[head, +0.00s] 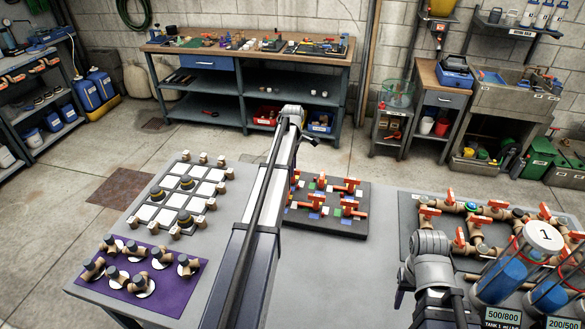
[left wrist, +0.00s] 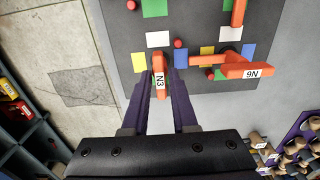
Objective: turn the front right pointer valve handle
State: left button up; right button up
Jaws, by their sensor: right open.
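A dark board (head: 322,230) carries several orange pointer valve handles in the head view. One handle, labelled N3 (left wrist: 159,80), sits near the board's edge in the left wrist view. Handle N6 (left wrist: 247,70) lies to the right of N3, clear of the fingers. My right gripper (head: 432,310) is open at the lower right of the head view, away from the board.
A board of white squares (head: 160,216) and a purple mat (head: 190,285) with pipe fittings lie left of my left arm. A pipe panel (head: 410,225) with red valves and blue tanks stands at the right. Bare grey table lies between the boards.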

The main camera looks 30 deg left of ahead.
pick_arm(q)
jog(key=shift+o, duration=1.3)
notch_tip(320, 180, up, 8)
jog(key=p, duration=0.8)
jog(key=shift+f, duration=0.1)
